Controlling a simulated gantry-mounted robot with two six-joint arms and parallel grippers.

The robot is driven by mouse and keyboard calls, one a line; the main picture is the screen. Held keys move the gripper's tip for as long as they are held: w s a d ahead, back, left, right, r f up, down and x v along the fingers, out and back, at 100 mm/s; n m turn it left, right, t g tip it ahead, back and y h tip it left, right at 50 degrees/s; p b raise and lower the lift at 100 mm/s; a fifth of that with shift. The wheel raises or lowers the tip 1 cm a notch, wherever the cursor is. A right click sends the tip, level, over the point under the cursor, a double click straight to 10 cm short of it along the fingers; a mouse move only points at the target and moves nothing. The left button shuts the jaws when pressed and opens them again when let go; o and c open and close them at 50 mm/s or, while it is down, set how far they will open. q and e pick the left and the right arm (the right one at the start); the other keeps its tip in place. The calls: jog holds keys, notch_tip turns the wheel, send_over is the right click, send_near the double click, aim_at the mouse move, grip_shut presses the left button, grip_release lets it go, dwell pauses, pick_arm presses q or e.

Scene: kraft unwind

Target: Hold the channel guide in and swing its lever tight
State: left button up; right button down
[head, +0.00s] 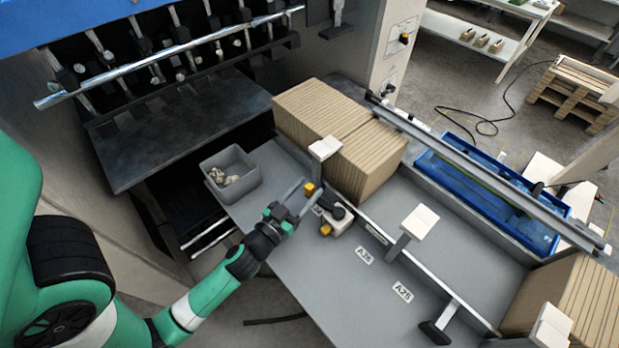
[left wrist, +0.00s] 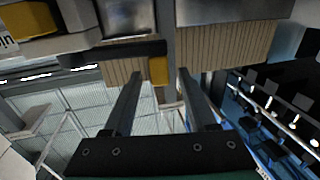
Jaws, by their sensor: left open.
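The channel guide (head: 325,149) nearest my left arm has a white top plate on a post, beside the stack of brown cardboard (head: 365,160). At its foot are yellow parts (head: 310,188) and a black lever knob (head: 337,212) on a pale block. My left gripper (head: 304,197) is open and empty, its fingers pointing at the guide's foot. In the left wrist view, a yellow part (left wrist: 158,70) appears beyond and between the spread fingers (left wrist: 160,84). I cannot tell whether the fingers touch anything. My right gripper is not in view.
A grey bin (head: 232,173) with small pieces stands left of the guide. Another white-topped guide (head: 419,221) stands to the right, near labels A26 and A25. A metal rail and blue tray (head: 480,195) run behind.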

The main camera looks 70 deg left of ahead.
pick_arm(q)
jog(key=shift+x, duration=0.85)
grip_shut()
dwell(0.8)
